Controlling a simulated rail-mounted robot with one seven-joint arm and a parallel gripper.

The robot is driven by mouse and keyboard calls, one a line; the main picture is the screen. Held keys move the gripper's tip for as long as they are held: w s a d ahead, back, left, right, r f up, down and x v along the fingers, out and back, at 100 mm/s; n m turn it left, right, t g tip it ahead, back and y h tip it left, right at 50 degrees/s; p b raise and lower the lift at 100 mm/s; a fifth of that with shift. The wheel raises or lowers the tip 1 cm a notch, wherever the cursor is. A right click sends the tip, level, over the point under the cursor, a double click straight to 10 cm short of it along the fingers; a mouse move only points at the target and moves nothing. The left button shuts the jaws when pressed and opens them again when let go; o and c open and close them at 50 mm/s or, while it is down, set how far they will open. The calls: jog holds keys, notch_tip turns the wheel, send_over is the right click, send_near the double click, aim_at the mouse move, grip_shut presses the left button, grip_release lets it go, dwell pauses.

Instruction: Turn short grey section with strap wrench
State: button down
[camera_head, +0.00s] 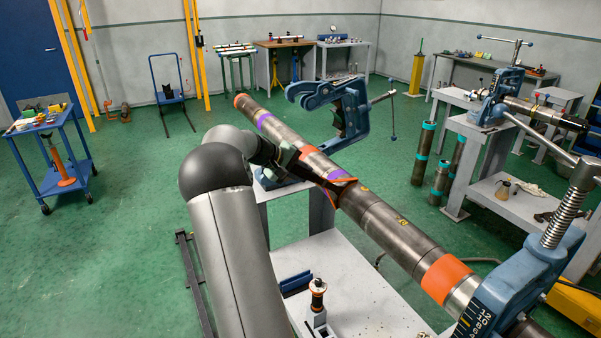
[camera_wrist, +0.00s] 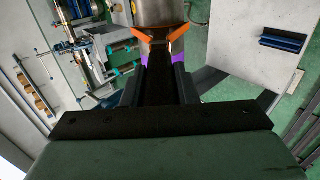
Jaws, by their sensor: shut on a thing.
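A long grey pipe (camera_head: 375,215) with orange and purple bands runs diagonally across the head view. I cannot tell for certain which part is the short grey section. The strap wrench has an orange strap (camera_head: 343,183) at the pipe near a purple band. In the wrist view its orange strap ends (camera_wrist: 165,38) meet the pipe (camera_wrist: 160,12), and its dark handle (camera_wrist: 160,85) runs back between my fingers. My gripper (camera_wrist: 160,95) is shut on this handle, beside the pipe.
A blue vise (camera_head: 520,275) holds the pipe at lower right. Another blue vise (camera_head: 350,108) stands behind the pipe with its jaw raised. A blue cart (camera_head: 60,165) stands left; green floor is clear between.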

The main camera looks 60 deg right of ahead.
jog(key=shift+s+d+r, duration=0.1)
jog(key=shift+r, duration=0.05)
jog(key=shift+s+d+r+t+y+p, duration=0.2)
jog(key=shift+d+r+p, duration=0.25)
jog(key=shift+p, duration=0.7)
jog(key=shift+s+d+r+t+y+p, duration=0.1)
jog(key=shift+s+d+r+y+p, duration=0.25)
jog(key=shift+p, duration=0.85)
jog(key=shift+s+d+r+t+y+p, duration=0.2)
jog(key=shift+d+r+p, duration=0.3)
jog(key=shift+p, duration=0.65)
jog(key=shift+d+r+p, duration=0.1)
jog(key=shift+r+p, duration=0.2)
jog(key=shift+p, duration=0.2)
jog(key=d+r+y+p, duration=0.1)
jog(key=p, duration=0.1)
jog(key=s+d+r+p, duration=0.1)
jog(key=p, duration=0.2)
jog(key=shift+s+d+t+y, duration=0.15)
jog(key=shift+t+y, duration=0.2)
jog(key=shift+t, duration=0.05)
jog(key=shift+s+d+p, duration=0.1)
jog(key=shift+p, duration=0.25)
jog(key=shift+d, duration=0.1)
